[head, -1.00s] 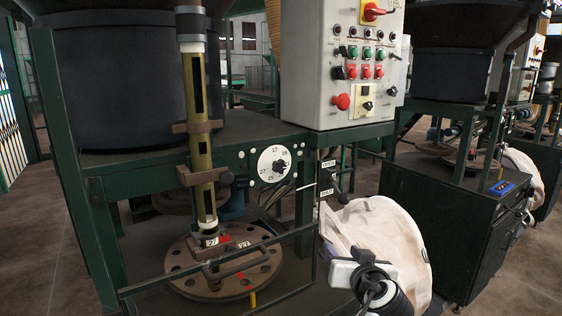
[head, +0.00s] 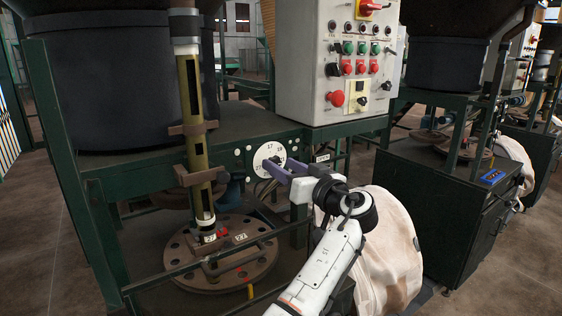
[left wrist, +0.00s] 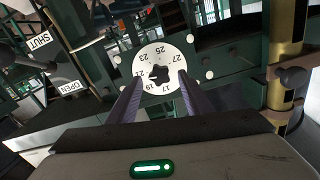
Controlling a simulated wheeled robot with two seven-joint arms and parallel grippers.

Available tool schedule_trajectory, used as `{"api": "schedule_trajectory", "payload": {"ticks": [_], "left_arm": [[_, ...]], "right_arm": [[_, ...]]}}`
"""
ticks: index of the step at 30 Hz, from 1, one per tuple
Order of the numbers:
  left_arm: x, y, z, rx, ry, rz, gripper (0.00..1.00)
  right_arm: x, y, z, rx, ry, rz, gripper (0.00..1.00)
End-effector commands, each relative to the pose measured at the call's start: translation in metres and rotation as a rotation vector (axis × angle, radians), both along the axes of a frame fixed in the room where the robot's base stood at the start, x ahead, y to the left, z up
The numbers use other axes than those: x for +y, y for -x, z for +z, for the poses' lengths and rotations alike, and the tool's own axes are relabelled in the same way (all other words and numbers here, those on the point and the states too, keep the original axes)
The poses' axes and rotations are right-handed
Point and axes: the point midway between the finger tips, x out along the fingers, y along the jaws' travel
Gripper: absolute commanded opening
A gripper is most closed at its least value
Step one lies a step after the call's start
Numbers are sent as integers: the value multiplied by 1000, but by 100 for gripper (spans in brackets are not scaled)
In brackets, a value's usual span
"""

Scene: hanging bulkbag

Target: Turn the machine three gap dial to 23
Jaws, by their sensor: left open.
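The gap dial (head: 266,155) is a round white plate with black numbers on the green frame. In the left wrist view the dial (left wrist: 148,63) shows numbers from 17 to 27, upside down, around a dark knob (left wrist: 160,75). Which number the knob points at is too small to tell. My left gripper (head: 284,171) is open in front of the dial, and its purple fingers hide the dial's lower right part in the head view. My right gripper is not in view.
A grey control box (head: 325,75) with buttons stands above and right of the dial. An upright brass tube (head: 194,120) stands left of it, over a round flanged plate (head: 222,250). A pale bulk bag (head: 390,250) hangs behind my arm. OPEN and SHUT labels (left wrist: 75,87) lie beside the dial.

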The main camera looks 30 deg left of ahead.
Motion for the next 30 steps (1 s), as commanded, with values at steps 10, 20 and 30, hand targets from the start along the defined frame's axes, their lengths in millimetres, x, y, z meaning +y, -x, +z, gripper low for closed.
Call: {"api": "schedule_trajectory", "payload": {"ticks": [10,20,30], "left_arm": [[10,-4,0,-2,1,-1,46],[9,-4,0,-1,1,-1,4],[9,-4,-1,51,-21,-2,4]], "right_arm": [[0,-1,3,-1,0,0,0],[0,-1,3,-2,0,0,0],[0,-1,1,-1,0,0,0]]}}
